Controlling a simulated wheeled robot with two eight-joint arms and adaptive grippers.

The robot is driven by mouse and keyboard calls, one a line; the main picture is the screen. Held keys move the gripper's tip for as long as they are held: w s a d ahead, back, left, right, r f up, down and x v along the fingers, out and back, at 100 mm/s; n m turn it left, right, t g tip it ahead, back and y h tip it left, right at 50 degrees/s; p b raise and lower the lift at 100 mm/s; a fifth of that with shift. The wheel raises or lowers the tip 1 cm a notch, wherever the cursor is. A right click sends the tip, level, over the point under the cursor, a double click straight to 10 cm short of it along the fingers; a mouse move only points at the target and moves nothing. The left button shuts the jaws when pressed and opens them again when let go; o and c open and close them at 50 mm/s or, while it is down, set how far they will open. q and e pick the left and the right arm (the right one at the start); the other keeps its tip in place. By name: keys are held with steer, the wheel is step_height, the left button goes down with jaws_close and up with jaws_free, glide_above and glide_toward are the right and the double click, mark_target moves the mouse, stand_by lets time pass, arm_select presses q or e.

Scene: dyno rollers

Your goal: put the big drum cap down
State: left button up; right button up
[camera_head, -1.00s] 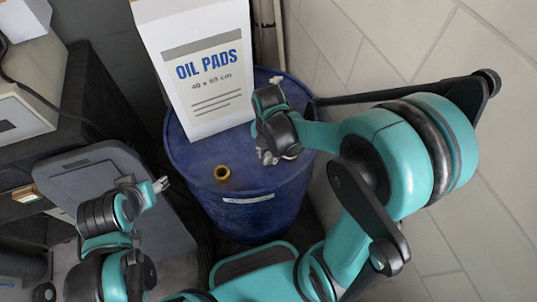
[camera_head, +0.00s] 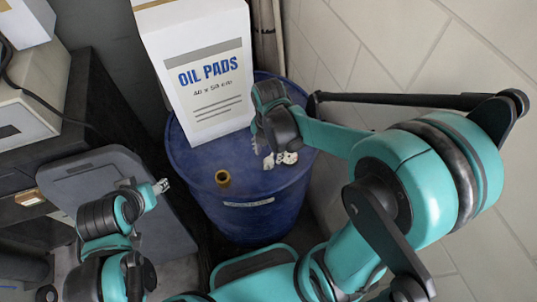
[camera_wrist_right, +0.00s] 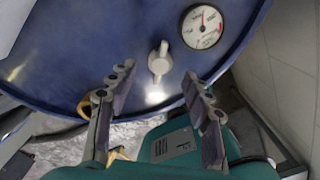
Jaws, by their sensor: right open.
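The big drum cap looks to be the pale cap with a raised grip (camera_wrist_right: 160,60) on the blue drum's top in the right wrist view. In the head view a pale piece (camera_head: 268,162) shows there, partly hidden by my right gripper (camera_head: 264,150). In the right wrist view that gripper (camera_wrist_right: 158,82) is open, its fingertips on either side below the cap, with nothing held. The blue drum (camera_head: 200,160) stands upright with a brass neck (camera_head: 222,178) on its top. My left gripper (camera_head: 161,186) is left of the drum; its fingers are too small to read.
A tall white oil pads box (camera_head: 208,75) stands on the drum's back part. A round dial gauge (camera_wrist_right: 201,27) sits beside the cap. A grey panel (camera_head: 95,175) and dark cabinet are left of the drum. A tiled wall (camera_head: 400,40) is on the right.

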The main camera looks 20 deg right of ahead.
mark_target(269, 160)
steer(key=s+r+m+t, duration=0.2)
steer(key=r+m, duration=0.2)
steer(key=m, duration=0.5)
steer(key=s+d+r+m+t+p, duration=0.1)
steer(key=r+m, duration=0.3)
steer(key=m, duration=0.5)
steer(key=s+d+r+m+t+p, duration=0.1)
steer(key=r+m+t, duration=0.3)
steer(key=m, duration=0.4)
steer(key=shift+s+d+r+m, duration=0.15)
steer(key=shift+s+r+m, duration=0.2)
steer(key=shift+s, duration=0.5)
steer(key=shift+f, duration=0.1)
